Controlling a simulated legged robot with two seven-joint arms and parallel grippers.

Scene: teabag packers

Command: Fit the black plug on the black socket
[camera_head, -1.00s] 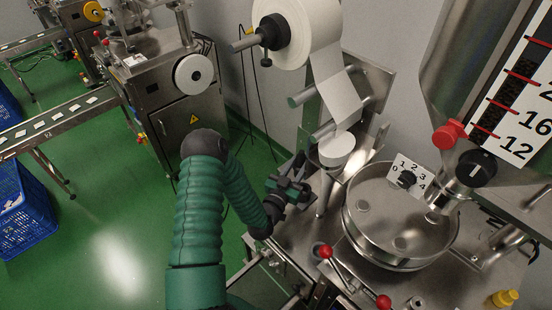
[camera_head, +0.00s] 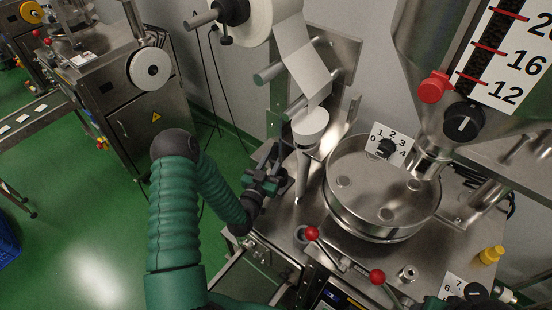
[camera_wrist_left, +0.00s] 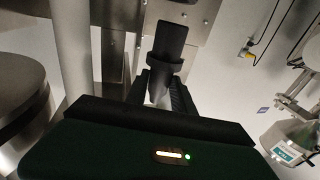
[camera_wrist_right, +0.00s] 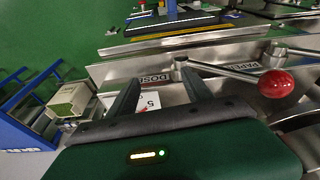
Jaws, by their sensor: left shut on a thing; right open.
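My left gripper (camera_head: 268,182) is beside the steel post left of the round pan. In the left wrist view its fingers (camera_wrist_left: 163,88) are shut on a black plug (camera_wrist_left: 168,45), a stepped cylinder that points away from the wrist. A steel plate with holes (camera_wrist_left: 190,22) is behind the plug's tip. A small dark part (camera_wrist_left: 186,2) is cut off at the top edge there; I cannot tell whether it is the black socket. My right gripper (camera_wrist_right: 160,92) is open and empty in the right wrist view, over the machine's front panel.
The round steel pan (camera_head: 378,222), a numbered dial (camera_head: 387,146) and red-knobbed levers (camera_head: 312,233) crowd the machine top. A paper roll (camera_head: 262,20) hangs above, and a yellow fitting (camera_head: 491,255) stands at right. Green floor (camera_head: 100,235) is open at left.

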